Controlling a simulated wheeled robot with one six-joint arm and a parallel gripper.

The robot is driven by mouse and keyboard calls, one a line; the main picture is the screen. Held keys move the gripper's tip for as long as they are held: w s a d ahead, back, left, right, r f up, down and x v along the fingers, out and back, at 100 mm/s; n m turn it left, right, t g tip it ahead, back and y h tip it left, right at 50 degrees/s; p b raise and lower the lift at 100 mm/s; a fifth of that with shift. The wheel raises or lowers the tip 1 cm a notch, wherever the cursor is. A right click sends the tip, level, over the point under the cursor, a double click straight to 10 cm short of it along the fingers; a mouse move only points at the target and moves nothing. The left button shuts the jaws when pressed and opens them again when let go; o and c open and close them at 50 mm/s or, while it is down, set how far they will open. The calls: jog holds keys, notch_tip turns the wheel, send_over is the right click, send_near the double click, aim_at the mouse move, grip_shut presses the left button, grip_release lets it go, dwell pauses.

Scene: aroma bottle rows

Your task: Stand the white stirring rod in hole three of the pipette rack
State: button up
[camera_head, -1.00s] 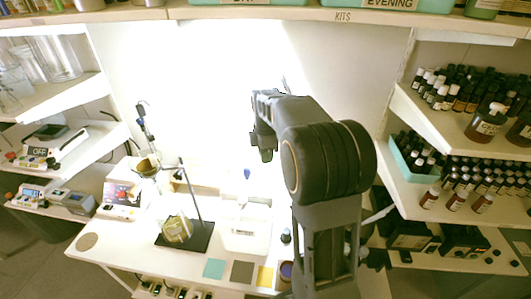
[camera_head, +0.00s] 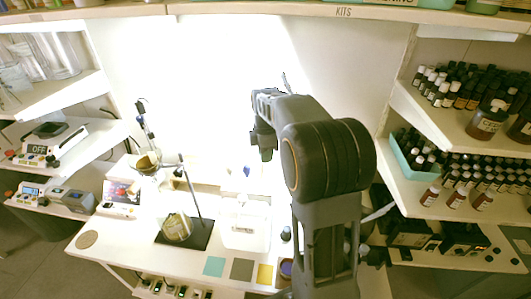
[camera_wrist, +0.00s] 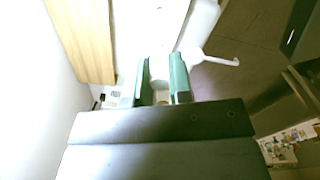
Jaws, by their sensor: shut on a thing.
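My gripper (camera_head: 264,142) hangs above the back of the white table in the head view, in front of the bright wall. In the wrist view its two green fingers (camera_wrist: 166,82) are close together with a pale piece between them. This fits the white stirring rod, but its outline is washed out. In the head view I cannot make out the rod against the glare. Blue-topped pipettes (camera_head: 247,171) stand at the back of the table, below and left of my gripper. Their rack is too bright to make out, and its holes cannot be told apart.
A white tray (camera_head: 246,248) lies on the table. Left of it a dark stand base (camera_head: 198,243) carries a flask (camera_head: 177,226) and a tall rod. Coloured squares, including a teal one (camera_head: 214,266), line the front edge. Bottle shelves (camera_head: 470,178) rise at the right.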

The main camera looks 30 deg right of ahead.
jog(key=shift+f, duration=0.3)
dwell(0.4)
jog(key=shift+f+b, duration=0.95)
jog(key=shift+f, duration=0.55)
jog(key=shift+f+b, duration=0.75)
jog(key=o, duration=0.9)
